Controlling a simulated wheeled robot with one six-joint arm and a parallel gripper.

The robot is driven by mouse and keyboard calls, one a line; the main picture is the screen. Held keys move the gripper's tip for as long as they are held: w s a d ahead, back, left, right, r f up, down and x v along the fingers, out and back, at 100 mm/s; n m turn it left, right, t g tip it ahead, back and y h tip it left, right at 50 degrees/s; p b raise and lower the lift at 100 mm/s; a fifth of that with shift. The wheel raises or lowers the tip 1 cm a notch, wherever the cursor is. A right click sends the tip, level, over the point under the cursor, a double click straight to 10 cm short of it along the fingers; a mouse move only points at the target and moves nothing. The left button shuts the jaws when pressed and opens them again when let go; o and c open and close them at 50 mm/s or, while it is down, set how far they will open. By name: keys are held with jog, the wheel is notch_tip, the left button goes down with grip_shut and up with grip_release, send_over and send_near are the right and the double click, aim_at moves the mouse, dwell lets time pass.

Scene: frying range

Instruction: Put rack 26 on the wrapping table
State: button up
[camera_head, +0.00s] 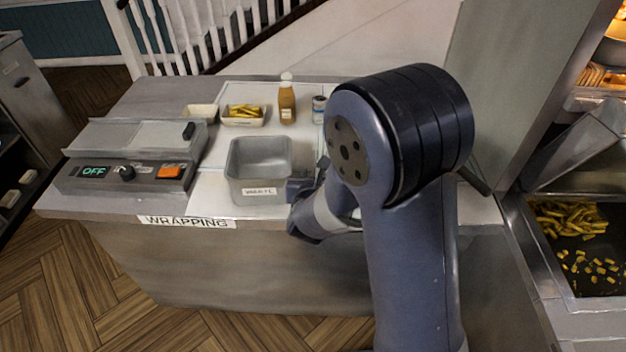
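The wrapping table (215,209) is a steel counter with a "WRAPPING" label on its front edge. A grey open metal bin (259,157) stands upright on it, near the front edge; it looks empty. The small label on its front is too blurred to read, so I cannot tell whether it is rack 26. My gripper (299,189) is low at the bin's right front corner, touching or very close to it. My arm hides part of the gripper, and its finger opening does not show clearly.
A sealing machine (130,160) showing "OFF" is at left. An empty tray (201,112), a tray of chips (243,116), a sauce bottle (287,102) and a small jar (319,110) stand behind the bin. A chip bin (578,245) is at right. My arm covers the table's right side.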

jog(key=v, duration=1.2)
jog(key=shift+b, duration=0.45)
jog(key=shift+r, duration=0.15)
